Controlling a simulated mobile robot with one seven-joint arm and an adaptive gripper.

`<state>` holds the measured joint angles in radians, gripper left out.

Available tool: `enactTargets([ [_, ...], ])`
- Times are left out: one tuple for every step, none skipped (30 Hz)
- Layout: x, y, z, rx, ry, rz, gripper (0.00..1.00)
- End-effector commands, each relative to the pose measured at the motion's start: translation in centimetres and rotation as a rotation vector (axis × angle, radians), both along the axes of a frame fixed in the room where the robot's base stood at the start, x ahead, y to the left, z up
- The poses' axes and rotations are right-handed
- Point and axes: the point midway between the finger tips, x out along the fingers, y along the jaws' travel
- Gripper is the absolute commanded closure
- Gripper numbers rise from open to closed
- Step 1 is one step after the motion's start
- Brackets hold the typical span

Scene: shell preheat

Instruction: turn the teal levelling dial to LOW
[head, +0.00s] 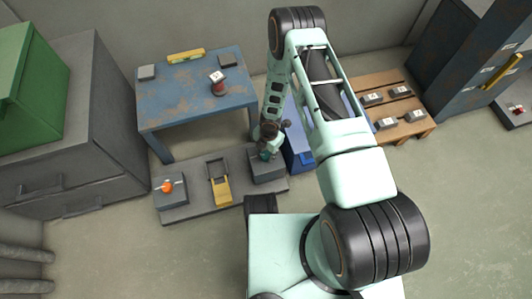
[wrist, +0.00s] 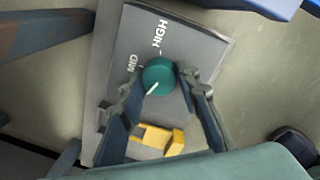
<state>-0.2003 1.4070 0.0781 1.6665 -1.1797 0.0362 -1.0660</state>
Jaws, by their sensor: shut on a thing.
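The teal dial (wrist: 158,75) sits on a grey box, which also shows in the head view (head: 268,170). In the wrist view the lettering HIGH is above the dial and MID at its upper left. The dial's white pointer line points to the lower left, past MID. No LOW lettering is visible; my left finger covers part of that side. My gripper (wrist: 157,84) is shut on the dial, one finger on each side. In the head view my gripper (head: 267,147) is over the box, and the dial is mostly hidden.
A grey bench (head: 235,198) carries the dial box, a yellow-handled part (head: 219,184) and a box with an orange knob (head: 168,186). A rusty blue table (head: 190,100) stands behind. A blue container (head: 298,150) is just right of my gripper. A wooden pallet (head: 390,84) stands further right.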

Motion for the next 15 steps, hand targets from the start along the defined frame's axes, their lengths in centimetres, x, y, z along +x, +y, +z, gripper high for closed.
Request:
enactTargets([
  [-0.06, 0.05, -0.01, 0.000, 0.001, 0.003, 0.94],
  [-0.06, 0.05, -0.01, 0.000, 0.001, 0.003, 0.94],
  [-0.06, 0.05, -0.01, 0.000, 0.001, 0.003, 0.94],
  [-0.07, 0.04, -0.01, 0.000, 0.001, 0.003, 0.94],
  [-0.07, 0.04, -0.01, 0.000, 0.001, 0.003, 0.68],
  [-0.07, 0.04, -0.01, 0.000, 0.001, 0.003, 0.63],
  [-0.07, 0.04, -0.01, 0.000, 0.001, 0.003, 0.60],
  [-0.06, 0.04, -0.01, 0.001, 0.001, 0.002, 0.57],
  [-0.06, 0.04, -0.01, 0.001, 0.001, 0.002, 0.52],
  [-0.05, 0.03, -0.01, 0.001, 0.001, 0.002, 0.52],
  [-0.04, 0.02, -0.01, 0.001, 0.001, 0.002, 0.52],
  [-0.04, 0.02, -0.01, 0.001, 0.001, 0.001, 0.52],
  [-0.04, 0.02, -0.01, 0.000, 0.000, 0.001, 0.52],
  [-0.03, 0.01, -0.01, 0.000, 0.000, 0.001, 0.52],
  [-0.03, 0.01, -0.01, 0.000, 0.000, 0.001, 0.52],
])
